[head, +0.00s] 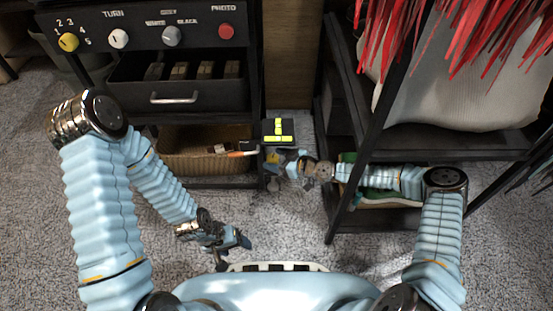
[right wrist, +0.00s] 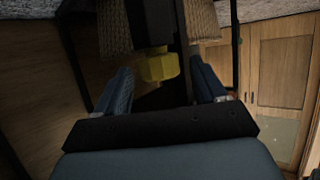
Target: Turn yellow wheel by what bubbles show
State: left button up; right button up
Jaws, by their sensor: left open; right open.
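A yellow faceted wheel (right wrist: 158,66) shows in the right wrist view, mounted on a dark part. My right gripper (right wrist: 162,84) is open, with one blue finger on each side of the wheel and gaps between them. In the head view, my right gripper (head: 274,160) is just below a small black box with yellow marks (head: 278,131); the wheel itself cannot be made out there. A yellow numbered knob (head: 68,42) is on the black panel at upper left. My left gripper (head: 243,240) is open and empty, low over the carpet. I see no bubbles.
The panel has other knobs and a red button (head: 226,31). Below it are a black drawer (head: 175,98) and a wicker basket (head: 195,162). A black rack (head: 340,205) stands at right; a green and white item (head: 385,197) lies low, partly behind my right arm. Carpet is free at left.

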pick_arm(q)
jog(key=shift+r, duration=0.25)
pick_arm(e)
jog(key=v, duration=0.7)
jog(key=shift+d, duration=0.15)
